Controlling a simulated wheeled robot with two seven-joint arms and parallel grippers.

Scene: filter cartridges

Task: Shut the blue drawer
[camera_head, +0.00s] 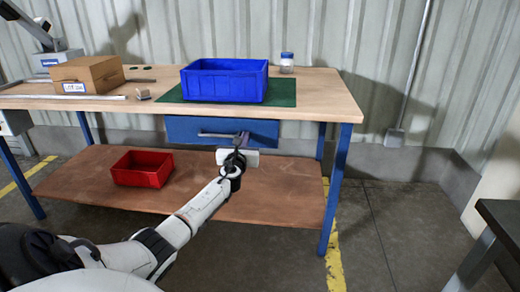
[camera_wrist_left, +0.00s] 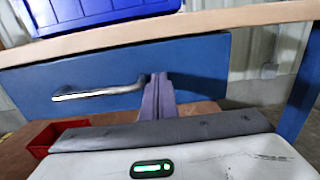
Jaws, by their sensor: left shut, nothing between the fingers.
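The blue drawer (camera_head: 190,131) hangs under the front of the workbench top, with a grey bar handle (camera_head: 217,134) across its face. Its front looks close to the bench's front edge; I cannot tell whether a small gap stays open. My left gripper (camera_head: 242,138) is shut and empty, its fingertips at the drawer front by the right end of the handle. In the left wrist view the closed fingers (camera_wrist_left: 157,95) point at the drawer face (camera_wrist_left: 195,70), just right of the handle (camera_wrist_left: 95,92). Contact is not clear. My right gripper is out of view.
A blue bin (camera_head: 225,86) stands on a green mat (camera_head: 282,93) above the drawer, beside a lidded jar (camera_head: 287,63). A cardboard box (camera_head: 88,74) is at the left. A red bin (camera_head: 142,170) sits on the lower shelf (camera_head: 262,197). A blue bench leg (camera_head: 336,185) stands right of the drawer.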

